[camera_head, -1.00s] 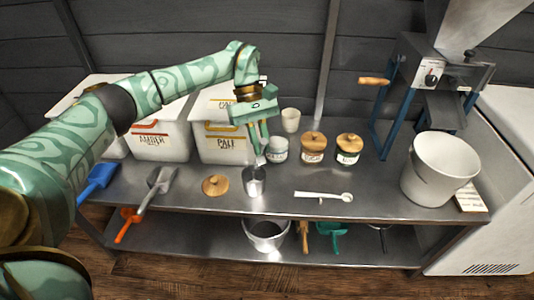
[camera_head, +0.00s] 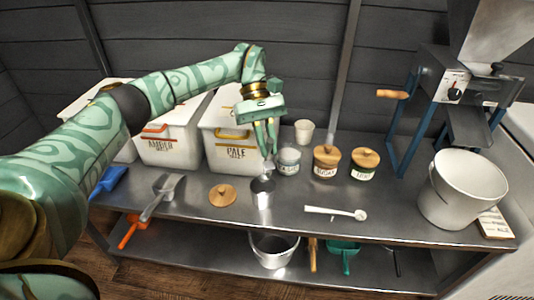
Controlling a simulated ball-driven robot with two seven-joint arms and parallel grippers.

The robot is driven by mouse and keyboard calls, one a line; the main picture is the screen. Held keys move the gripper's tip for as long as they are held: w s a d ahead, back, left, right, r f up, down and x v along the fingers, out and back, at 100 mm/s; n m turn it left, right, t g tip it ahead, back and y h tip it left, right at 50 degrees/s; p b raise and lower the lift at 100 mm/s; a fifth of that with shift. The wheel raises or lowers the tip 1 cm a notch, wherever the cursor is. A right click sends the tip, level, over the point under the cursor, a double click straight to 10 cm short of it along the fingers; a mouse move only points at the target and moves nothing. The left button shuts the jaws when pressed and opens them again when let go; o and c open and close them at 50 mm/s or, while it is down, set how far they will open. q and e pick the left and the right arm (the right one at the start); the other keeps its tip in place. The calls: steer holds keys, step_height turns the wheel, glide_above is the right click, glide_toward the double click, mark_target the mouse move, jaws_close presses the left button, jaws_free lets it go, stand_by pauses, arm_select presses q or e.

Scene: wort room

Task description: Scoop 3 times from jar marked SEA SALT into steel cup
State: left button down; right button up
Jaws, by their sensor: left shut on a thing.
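The steel cup (camera_head: 262,194) stands upright on the steel table near its front edge. An open jar (camera_head: 289,162) with a pale label stands just behind it to the right; its label is too small to read. A round wooden lid (camera_head: 222,195) lies on the table left of the cup. My left gripper (camera_head: 267,150) points down, shut on a small metal scoop (camera_head: 268,169). The scoop is over the cup's mouth, and its bowl and contents are hard to make out. My right gripper is not in view.
Two wooden-lidded jars (camera_head: 326,162) stand right of the open jar, with a pale cup (camera_head: 304,132) behind. A white spoon (camera_head: 335,213) lies in front. A metal scoop (camera_head: 162,193) lies left; a white bucket (camera_head: 462,190) and a mill (camera_head: 450,95) stand right.

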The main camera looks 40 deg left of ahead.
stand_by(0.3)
